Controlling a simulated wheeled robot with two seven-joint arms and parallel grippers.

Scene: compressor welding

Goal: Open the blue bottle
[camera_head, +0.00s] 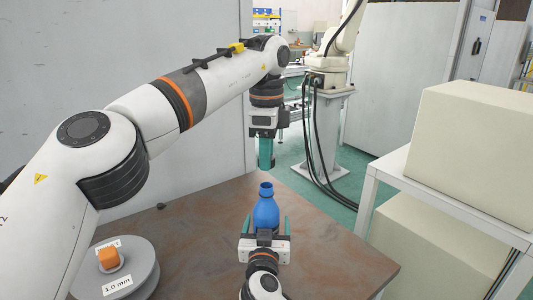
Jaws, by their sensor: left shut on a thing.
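The blue bottle (266,212) stands upright on the brown table, its narrow neck pointing up; I see no separate cap on the neck. My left gripper (266,165) points straight down above the bottle, with a small gap between its teal fingertips and the neck. Its fingers are closed together on something small, apparently the bottle cap, which they mostly hide. My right gripper (267,226) reaches in from the bottom of the view. Its two fingers stand on either side of the bottle, with visible gaps to it. Its palm hides the bottle's base.
A grey spool (144,272) with an orange centre sits at the table's left front. A small dark object (161,206) lies behind it. The brown table (340,250) is clear to the right. A white stand (480,215) with beige boxes is beyond its right edge.

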